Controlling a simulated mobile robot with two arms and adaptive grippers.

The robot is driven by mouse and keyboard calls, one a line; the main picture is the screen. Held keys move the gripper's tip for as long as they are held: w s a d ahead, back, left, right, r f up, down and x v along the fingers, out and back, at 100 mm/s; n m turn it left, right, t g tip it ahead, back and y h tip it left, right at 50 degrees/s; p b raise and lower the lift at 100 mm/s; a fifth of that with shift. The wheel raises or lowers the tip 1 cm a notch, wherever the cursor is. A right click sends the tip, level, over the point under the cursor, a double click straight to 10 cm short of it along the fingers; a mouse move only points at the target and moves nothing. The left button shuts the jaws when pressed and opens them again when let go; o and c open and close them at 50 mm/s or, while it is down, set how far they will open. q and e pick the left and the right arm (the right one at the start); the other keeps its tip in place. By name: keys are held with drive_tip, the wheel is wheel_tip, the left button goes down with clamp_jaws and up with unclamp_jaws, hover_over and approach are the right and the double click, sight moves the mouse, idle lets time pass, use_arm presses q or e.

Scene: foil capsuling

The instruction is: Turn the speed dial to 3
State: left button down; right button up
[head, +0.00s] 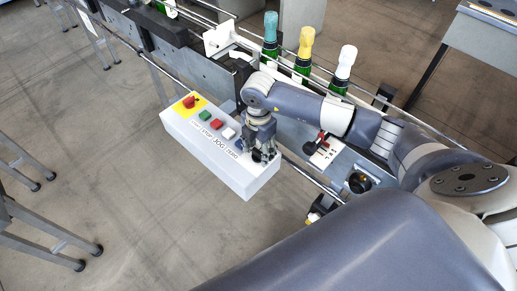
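A white control box (200,148) hangs at the front of the line, with a row of controls on its top. A green button (205,115), a red button (216,124) and a white button (229,134) sit in that row. My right gripper (259,155) points down over the right end of the box, past the white button. The speed dial is not visible; the gripper covers that end of the panel. I cannot tell whether the fingers touch or grip anything there. My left gripper is not in view.
A red emergency stop (189,102) sits on a yellow plate at the box's left end. Bottles with teal (270,27), gold (305,42) and white (346,60) foil tops stand on the conveyor behind my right arm. A small panel with a red lever (321,138) lies right of the box.

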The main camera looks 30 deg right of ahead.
sight(258, 152)
idle(0.3)
wheel_tip(258, 152, up, 12)
idle(0.4)
idle(0.4)
